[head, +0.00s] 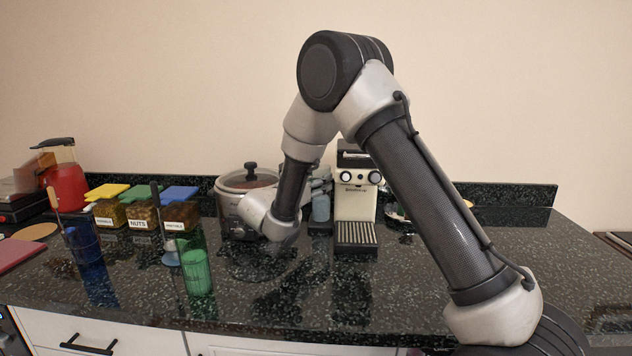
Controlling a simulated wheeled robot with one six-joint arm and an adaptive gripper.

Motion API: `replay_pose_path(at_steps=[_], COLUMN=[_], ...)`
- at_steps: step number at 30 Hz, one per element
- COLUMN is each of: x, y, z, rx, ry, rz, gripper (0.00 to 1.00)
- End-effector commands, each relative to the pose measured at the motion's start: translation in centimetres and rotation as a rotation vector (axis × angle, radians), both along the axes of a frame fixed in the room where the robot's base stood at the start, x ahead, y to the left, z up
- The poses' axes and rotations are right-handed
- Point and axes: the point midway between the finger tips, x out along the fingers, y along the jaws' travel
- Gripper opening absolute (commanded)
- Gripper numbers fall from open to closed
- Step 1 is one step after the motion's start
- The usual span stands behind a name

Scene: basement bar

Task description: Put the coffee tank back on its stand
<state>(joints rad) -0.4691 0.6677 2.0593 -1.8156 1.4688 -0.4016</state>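I cannot tell for certain which thing is the coffee tank. A cream espresso machine (356,200) with two round dials and a dark ribbed drip tray (356,234) stands upright at the back middle of the counter. A small grey-blue object (320,207) shows just left of it, partly behind my arm; its identity is unclear. A red jug-like vessel (66,186) with a dark top stands at the far left. My arm bends down over the counter, with its wrist between a round cooker and the espresso machine. My gripper cannot be made out clearly, so its fingers and anything in them are unclear.
A round cooker (232,205) with a lid stands left of my wrist. Labelled jars with yellow, green (140,213) and blue lids stand left of it. A green glass (196,265) and a blue glass (83,245) stand nearer the front. The dark counter's front middle is clear.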

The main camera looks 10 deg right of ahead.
Motion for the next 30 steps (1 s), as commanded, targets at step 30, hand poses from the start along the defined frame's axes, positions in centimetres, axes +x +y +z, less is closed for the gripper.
replay_pose_path(at_steps=[30], x=[-4.9], y=[5.5], z=[0.3], rx=[0.000], ry=[0.000], rz=[0.001], gripper=[0.74])
